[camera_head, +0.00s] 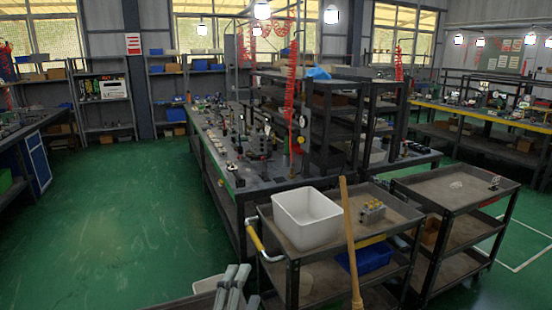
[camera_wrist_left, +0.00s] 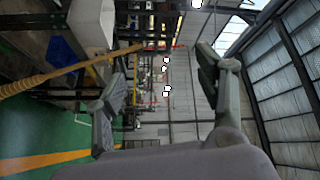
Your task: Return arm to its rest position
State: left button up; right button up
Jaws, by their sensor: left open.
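My left gripper (camera_head: 236,272) shows at the bottom of the head view, low and in front of the near cart. In the left wrist view its two fingers (camera_wrist_left: 160,78) stand wide apart with nothing between them. A small grey valve block (camera_head: 372,210) with yellowish parts sits on the top shelf of the cart (camera_head: 345,228), right of a white bin (camera_head: 306,220). The gripper is apart from both. The white bin also shows in the left wrist view (camera_wrist_left: 92,24). My right gripper is in neither view.
A wooden handle (camera_head: 350,240) stands upright in front of the cart. A blue bin (camera_head: 365,257) sits on its lower shelf. A second cart (camera_head: 455,188) stands to the right. A long cluttered workbench (camera_head: 225,165) lies behind. Green floor (camera_head: 110,220) at left is clear.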

pick_arm(q)
jog(key=s+a+f+n+g+y, duration=0.4)
jog(key=a+f+n, duration=0.3)
jog(key=f, duration=0.4)
jog(key=s+a+f+n+g, duration=0.4)
jog(key=s+f+g, duration=0.25)
jog(key=s, duration=0.45)
jog(key=s+a+f+n+g, duration=0.45)
jog(key=s+f, duration=0.35)
jog(key=s, duration=0.3)
notch_tip(320, 180, down, 28)
jog(key=d+g+b, duration=0.1)
jog(key=b, duration=0.3)
jog(key=s+a+f+g+b, duration=0.1)
jog(key=s+a+f+b, duration=0.2)
jog(key=s+f, duration=1.5)
notch_tip(320, 180, down, 3)
jog(key=shift+r+m+g, duration=0.1)
jog(key=shift+m+g, duration=0.2)
jog(key=shift+m, duration=0.05)
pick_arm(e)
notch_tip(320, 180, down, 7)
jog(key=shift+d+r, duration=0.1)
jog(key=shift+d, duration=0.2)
